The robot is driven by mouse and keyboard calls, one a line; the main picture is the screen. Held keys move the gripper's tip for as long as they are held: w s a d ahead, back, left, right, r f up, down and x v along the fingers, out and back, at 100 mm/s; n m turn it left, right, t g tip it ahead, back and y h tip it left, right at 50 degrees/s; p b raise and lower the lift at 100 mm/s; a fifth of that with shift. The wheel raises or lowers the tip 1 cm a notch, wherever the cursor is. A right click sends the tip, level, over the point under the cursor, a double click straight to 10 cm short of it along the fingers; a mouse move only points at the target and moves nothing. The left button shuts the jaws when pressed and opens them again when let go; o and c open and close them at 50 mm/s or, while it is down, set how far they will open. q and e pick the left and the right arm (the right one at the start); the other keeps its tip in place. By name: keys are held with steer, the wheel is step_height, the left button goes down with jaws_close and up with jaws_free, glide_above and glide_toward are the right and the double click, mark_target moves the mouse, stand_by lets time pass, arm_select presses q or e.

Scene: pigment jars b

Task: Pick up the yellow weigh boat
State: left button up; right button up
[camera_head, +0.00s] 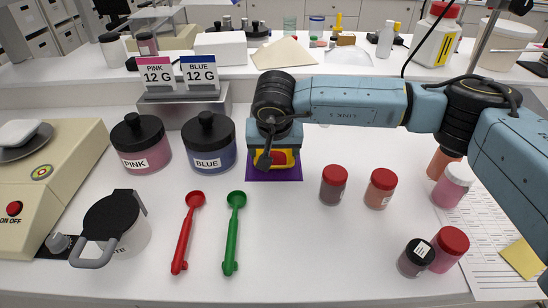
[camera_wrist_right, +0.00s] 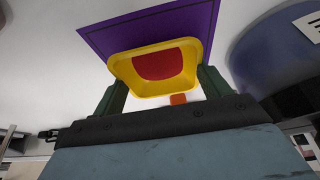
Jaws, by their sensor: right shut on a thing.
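The yellow weigh boat (camera_head: 289,164) is at the purple mat (camera_head: 265,174), partly hidden under my right gripper (camera_head: 272,154) in the head view. The boat is square with a yellow rim, and something red (camera_wrist_right: 158,64) shows inside it. In the right wrist view, the boat (camera_wrist_right: 126,72) sits between the two dark green fingers of my right gripper (camera_wrist_right: 161,84), which are shut on it from both sides. The purple mat (camera_wrist_right: 110,37) shows behind it. I cannot tell whether the boat touches the mat. My left gripper is not in view.
Pink (camera_head: 140,148) and blue (camera_head: 208,148) jars stand left of the mat. Red (camera_head: 183,240) and green (camera_head: 232,240) scoops lie in front. Several small jars, including a red-lidded one (camera_head: 333,184), stand right. A balance (camera_head: 50,170) is far left. The front middle is clear.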

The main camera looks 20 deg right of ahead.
mark_target(274, 162)
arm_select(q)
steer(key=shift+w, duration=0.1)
arm_select(e)
steer(key=shift+r, duration=0.1)
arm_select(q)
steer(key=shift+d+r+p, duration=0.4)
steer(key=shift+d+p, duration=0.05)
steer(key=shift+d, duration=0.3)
arm_select(e)
step_height(274, 162, up, 10)
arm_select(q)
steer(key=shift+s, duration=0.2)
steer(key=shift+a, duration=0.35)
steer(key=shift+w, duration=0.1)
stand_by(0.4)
